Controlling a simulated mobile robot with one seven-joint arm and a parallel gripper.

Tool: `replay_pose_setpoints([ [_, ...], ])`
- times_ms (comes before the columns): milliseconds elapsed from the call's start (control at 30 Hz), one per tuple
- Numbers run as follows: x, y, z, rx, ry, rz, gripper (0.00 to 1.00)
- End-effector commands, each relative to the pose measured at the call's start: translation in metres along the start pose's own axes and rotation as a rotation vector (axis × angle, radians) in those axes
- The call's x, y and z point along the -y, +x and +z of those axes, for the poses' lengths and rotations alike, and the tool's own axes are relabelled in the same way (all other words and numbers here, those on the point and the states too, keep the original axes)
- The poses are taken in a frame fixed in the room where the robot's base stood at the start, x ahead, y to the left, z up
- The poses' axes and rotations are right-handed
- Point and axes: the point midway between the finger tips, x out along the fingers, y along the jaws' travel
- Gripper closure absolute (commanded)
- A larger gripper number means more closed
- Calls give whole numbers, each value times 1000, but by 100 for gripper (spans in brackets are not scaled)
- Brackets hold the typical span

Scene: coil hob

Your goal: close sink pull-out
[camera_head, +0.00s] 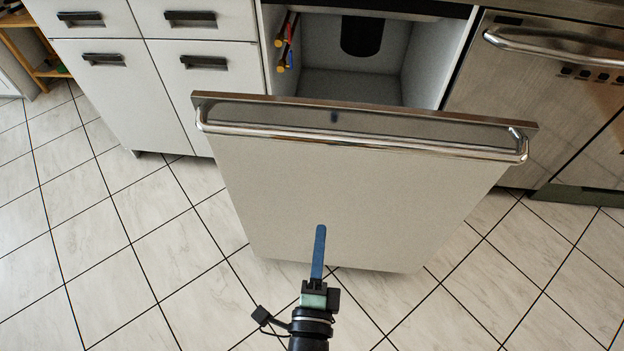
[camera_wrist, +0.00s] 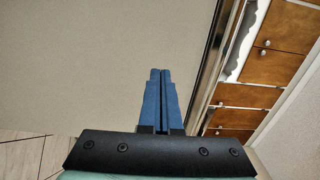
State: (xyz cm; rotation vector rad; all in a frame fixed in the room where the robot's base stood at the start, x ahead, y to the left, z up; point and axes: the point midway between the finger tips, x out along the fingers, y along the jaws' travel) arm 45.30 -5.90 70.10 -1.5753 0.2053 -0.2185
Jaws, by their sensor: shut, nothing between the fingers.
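The sink pull-out (camera_head: 350,205) stands drawn out from the cabinet, with a plain pale front and a metal bar handle (camera_head: 360,141) along its top edge. The cabinet opening (camera_head: 345,75) shows behind it. My gripper (camera_head: 320,230) is shut and empty, its blue fingers in front of the lower middle of the pull-out's front. I cannot tell whether the fingertips touch it. In the wrist view the shut fingers (camera_wrist: 160,75) point along the pale front (camera_wrist: 90,60), with its metal edge to the right.
White drawers and doors (camera_head: 150,75) stand left of the opening. A steel dishwasher-like appliance (camera_head: 545,95) with a bar handle stands to the right. A wooden shelf (camera_head: 35,50) is at the far left. The tiled floor (camera_head: 110,250) is clear on both sides.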

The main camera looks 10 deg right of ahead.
Motion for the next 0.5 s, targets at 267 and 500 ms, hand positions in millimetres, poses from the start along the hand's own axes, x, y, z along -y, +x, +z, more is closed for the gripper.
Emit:
replay_pose_setpoints([
  [267,-8,19,-4,-14,15,9,100],
  [500,-8,65,-5,-13,14,8,100],
])
